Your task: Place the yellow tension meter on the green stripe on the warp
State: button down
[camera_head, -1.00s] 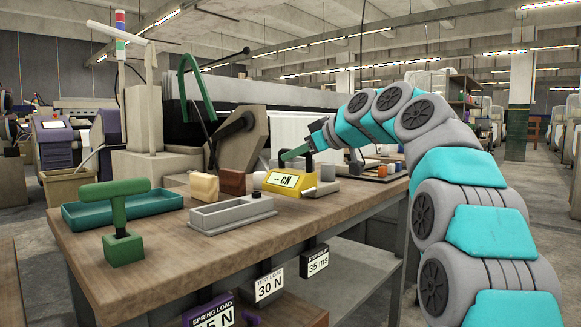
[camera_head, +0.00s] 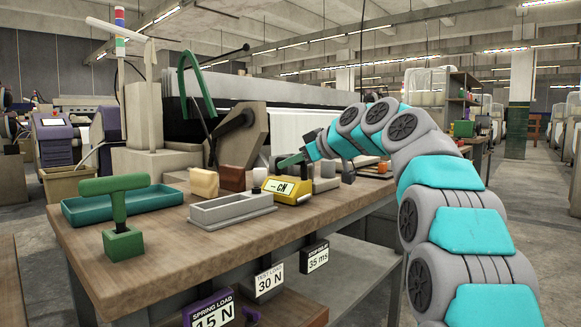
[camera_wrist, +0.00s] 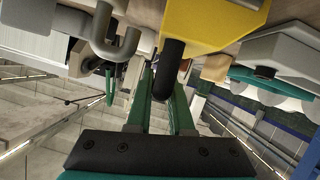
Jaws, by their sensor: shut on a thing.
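The yellow tension meter (camera_head: 284,196), with a "-- cN" display, is at the back edge of the bench. I cannot tell whether it touches the bench top. My gripper (camera_head: 290,160) is directly above it. In the wrist view its green fingers (camera_wrist: 166,100) are shut on the meter's dark upright handle, and the meter's yellow body (camera_wrist: 205,22) shows at the top. The pale warp sheet (camera_head: 290,130) of the loom lies behind the bench. I cannot make out a green stripe on it.
The wooden bench (camera_head: 165,262) carries a grey tray (camera_head: 222,217), a teal tray (camera_head: 85,212), a green T-handle (camera_head: 118,205), and cream (camera_head: 204,182) and brown (camera_head: 232,178) blocks. The loom's side frame (camera_head: 240,135) rises behind. Open floor (camera_head: 535,220) lies right.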

jog(key=shift+f, duration=0.2)
jog(key=c, duration=0.8)
grip_release()
